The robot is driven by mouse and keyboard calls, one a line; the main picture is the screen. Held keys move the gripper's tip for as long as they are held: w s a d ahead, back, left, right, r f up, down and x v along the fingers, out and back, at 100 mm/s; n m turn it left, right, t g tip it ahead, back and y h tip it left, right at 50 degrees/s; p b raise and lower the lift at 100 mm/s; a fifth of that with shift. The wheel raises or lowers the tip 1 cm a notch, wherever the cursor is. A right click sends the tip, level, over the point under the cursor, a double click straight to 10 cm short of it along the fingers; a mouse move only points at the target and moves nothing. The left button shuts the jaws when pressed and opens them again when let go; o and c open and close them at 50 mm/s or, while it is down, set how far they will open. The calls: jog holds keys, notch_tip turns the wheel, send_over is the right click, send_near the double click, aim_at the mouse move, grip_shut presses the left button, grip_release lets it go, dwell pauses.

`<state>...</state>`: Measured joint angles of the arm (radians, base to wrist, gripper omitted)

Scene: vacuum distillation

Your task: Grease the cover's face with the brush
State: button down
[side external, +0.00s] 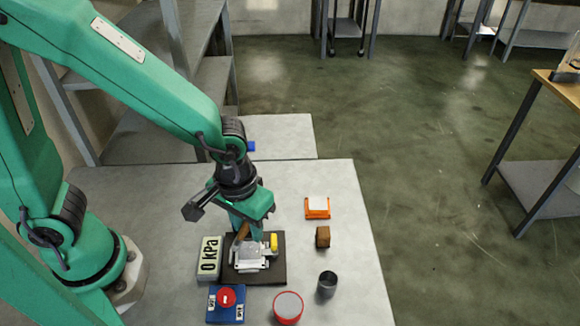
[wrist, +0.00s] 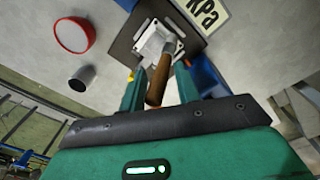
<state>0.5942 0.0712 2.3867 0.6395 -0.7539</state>
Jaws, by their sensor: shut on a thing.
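My gripper (side external: 243,226) is over the dark mat (side external: 268,279), pointing down. It is shut on the brush, whose brown wooden handle (side external: 241,234) also shows between the fingers in the wrist view (wrist: 157,86). The brush's grey head end (wrist: 168,46) lies over a pale metal fixture (side external: 250,258), which also shows in the wrist view (wrist: 151,42). The cover seems to be part of this fixture, but I cannot tell its edges apart. I cannot tell whether the bristles touch it.
A kPa display (side external: 209,258) and a blue box with a red button (side external: 227,298) stand left. A red-rimmed dish (side external: 288,308) and a dark cup (side external: 327,285) are in front. A brown block (side external: 323,238) and an orange holder (side external: 317,208) are right. A yellow piece (side external: 274,242) adjoins the fixture.

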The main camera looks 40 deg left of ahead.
jog(key=shift+w+d+r, duration=0.1)
jog(key=shift+w+d, duration=0.35)
jog(key=shift+d, duration=0.2)
jog(key=shift+w+d, duration=0.4)
jog(key=shift+d, duration=0.2)
jog(key=shift+s+a, duration=1.55)
jog(key=shift+s+a+f, duration=0.4)
jog(key=shift+s+a, duration=0.25)
jog(key=shift+w+d+f, duration=0.4)
jog(key=shift+w+d, duration=0.05)
jog(key=shift+w+d+r, duration=0.2)
jog(key=shift+w+d, duration=0.5)
jog(key=shift+w+d+r, duration=0.2)
jog(key=shift+w+d, duration=0.45)
jog(key=shift+d, duration=0.05)
jog(key=shift+w+d+f, duration=0.25)
jog(key=shift+w+d, duration=0.2)
notch_tip(320, 180, up, 9)
jog(key=shift+s+a, duration=0.15)
